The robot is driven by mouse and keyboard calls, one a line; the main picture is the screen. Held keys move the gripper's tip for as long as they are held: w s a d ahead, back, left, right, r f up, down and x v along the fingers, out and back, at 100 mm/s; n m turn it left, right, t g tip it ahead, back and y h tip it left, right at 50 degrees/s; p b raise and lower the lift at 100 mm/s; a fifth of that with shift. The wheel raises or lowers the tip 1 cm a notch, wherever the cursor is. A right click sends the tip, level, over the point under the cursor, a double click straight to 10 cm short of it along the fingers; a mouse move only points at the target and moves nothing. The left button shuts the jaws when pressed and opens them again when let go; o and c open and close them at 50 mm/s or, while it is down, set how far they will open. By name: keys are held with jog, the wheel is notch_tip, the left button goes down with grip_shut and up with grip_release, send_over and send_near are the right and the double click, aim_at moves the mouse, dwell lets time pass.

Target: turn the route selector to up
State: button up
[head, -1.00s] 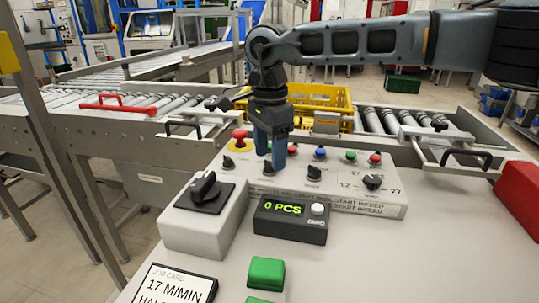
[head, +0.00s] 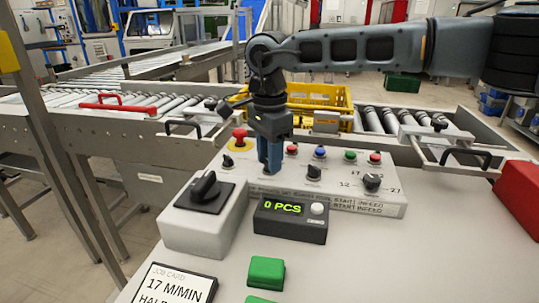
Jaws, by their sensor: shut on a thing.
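My gripper (head: 269,166) points straight down at the control panel (head: 385,207), in the row of black knobs. Its blue fingers are shut on a small black selector knob, which they hide almost completely. The knob's pointer and its labels cannot be read, so I cannot tell which way it points. To its left is another black knob (head: 228,160). To its right are a black knob (head: 313,173) and a larger dial (head: 372,182) with numbers around it.
A red mushroom button (head: 239,135) on a yellow base stands just left of my gripper. A grey box with a big rotary switch (head: 206,188) and a counter reading 0 PCS (head: 290,220) stand in front. A yellow crate (head: 323,97) is on the conveyor behind.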

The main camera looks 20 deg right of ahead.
dwell(0.3)
jog(key=m, duration=0.4)
jog(key=shift+m+b, duration=0.3)
jog(key=shift+m, duration=0.1)
jog(key=m, duration=0.4)
jog(key=shift+m, duration=0.3)
jog(key=m+b, duration=0.1)
jog(key=m, duration=0.3)
jog(key=shift+m, duration=2.1)
jog(key=o, duration=1)
